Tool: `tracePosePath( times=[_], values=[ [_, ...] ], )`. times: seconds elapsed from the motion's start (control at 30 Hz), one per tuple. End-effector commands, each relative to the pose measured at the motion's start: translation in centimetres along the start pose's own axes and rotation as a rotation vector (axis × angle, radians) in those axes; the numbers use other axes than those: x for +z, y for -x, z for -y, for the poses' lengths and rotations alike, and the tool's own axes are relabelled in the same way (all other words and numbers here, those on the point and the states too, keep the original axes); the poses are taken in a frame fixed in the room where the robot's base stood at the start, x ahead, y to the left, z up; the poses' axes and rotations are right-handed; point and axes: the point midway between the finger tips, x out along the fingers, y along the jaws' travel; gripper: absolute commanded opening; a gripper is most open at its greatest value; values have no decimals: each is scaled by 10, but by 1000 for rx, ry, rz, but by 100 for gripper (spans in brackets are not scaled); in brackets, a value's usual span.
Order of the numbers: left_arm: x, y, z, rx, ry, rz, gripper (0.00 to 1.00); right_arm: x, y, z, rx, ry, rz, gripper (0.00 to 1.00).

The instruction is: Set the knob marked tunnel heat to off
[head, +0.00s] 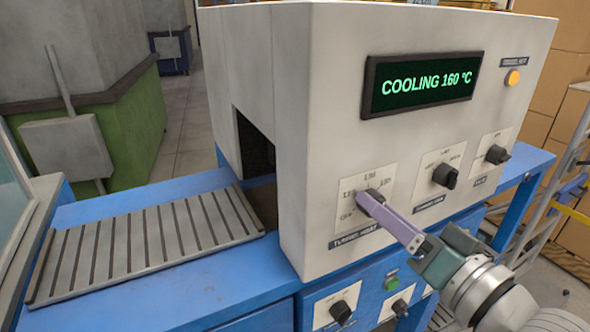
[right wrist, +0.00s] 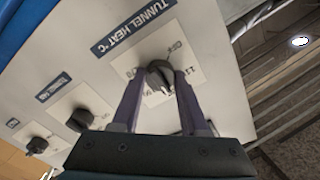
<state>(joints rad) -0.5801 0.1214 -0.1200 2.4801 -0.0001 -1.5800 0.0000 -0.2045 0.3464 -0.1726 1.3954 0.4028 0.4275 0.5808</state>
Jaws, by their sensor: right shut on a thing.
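The tunnel heat knob (right wrist: 158,74) is dark and round with a raised grip, on a white scale plate (head: 366,181) at the left of the machine's front panel. Its label reads TUNNEL HEAT °C in the right wrist view. My right gripper (head: 372,202) reaches it from the lower right, with its purple fingers shut on either side of the knob. In the head view the fingers hide most of the knob, and I cannot tell which mark it points to. A green display (head: 418,85) reads COOLING 160 °C. My left gripper is not in view.
Two more knobs, a middle one (head: 445,176) and a right one (head: 497,154), sit on the same panel. An amber lamp (head: 512,77) is above them. Lower down are a green button (head: 391,284) and other knobs (head: 341,312). A slatted conveyor (head: 150,245) leads into the tunnel.

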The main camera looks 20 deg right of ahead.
Motion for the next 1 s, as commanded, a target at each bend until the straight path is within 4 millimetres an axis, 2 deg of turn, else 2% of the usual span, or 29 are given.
tracePosePath(
  times=[1.0],
  values=[
    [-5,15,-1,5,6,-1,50,0,0,1,1,962,-2,0]
  ],
)
